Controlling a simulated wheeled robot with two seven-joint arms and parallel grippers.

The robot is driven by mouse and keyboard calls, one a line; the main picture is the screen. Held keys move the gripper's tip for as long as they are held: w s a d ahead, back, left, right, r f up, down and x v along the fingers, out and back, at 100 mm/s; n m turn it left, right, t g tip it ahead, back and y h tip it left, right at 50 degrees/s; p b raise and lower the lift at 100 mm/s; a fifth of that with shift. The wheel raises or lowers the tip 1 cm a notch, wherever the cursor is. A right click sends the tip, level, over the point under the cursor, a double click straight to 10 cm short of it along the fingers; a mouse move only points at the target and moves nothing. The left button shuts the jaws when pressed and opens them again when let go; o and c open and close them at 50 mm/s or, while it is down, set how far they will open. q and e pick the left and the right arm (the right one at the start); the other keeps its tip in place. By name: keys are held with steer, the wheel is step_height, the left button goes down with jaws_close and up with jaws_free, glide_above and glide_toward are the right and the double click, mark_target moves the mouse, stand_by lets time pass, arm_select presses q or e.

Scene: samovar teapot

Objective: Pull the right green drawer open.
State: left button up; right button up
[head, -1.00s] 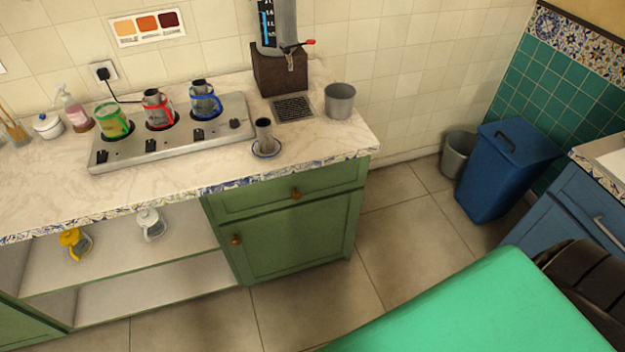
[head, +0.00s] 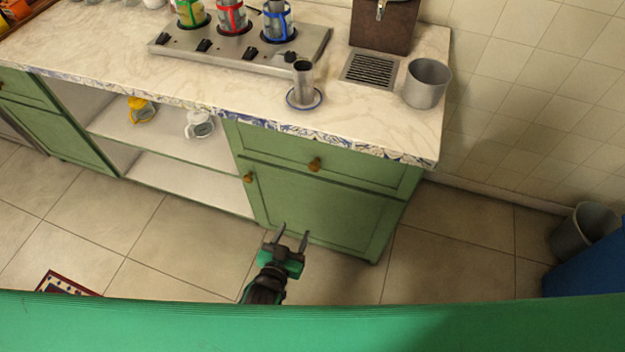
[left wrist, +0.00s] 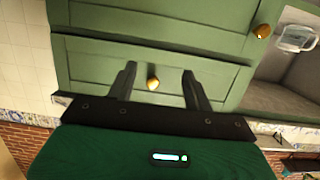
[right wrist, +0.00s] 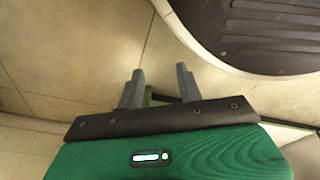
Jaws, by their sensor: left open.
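The right green drawer (head: 275,150) is shut under the right end of the counter, with a round brown knob (head: 314,164) at its middle. My left gripper (head: 289,236) is open and empty in front of the lower cabinet door in the head view. The left wrist view is upside down. There the drawer front (left wrist: 110,65) is close ahead, and its knob (left wrist: 153,84) appears between the spread fingers (left wrist: 158,75), apart from them. My right gripper (right wrist: 160,75) is open and empty over the floor in its wrist view. It is hidden in the head view.
The green door (head: 320,212) below the drawer has its own knob (head: 248,178). A grey cup (head: 427,82) and a metal cup (head: 303,80) on a saucer stand on the counter (head: 220,97) above. The floor in front is clear.

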mark_target(313, 168)
arm_select(q)
step_height(313, 168, up, 8)
steer(key=w+t, duration=0.2)
steer(key=x, duration=0.8)
steer(key=d+x, duration=0.1)
steer(key=x, duration=0.4)
steer(key=shift+r, duration=0.1)
jaws_close()
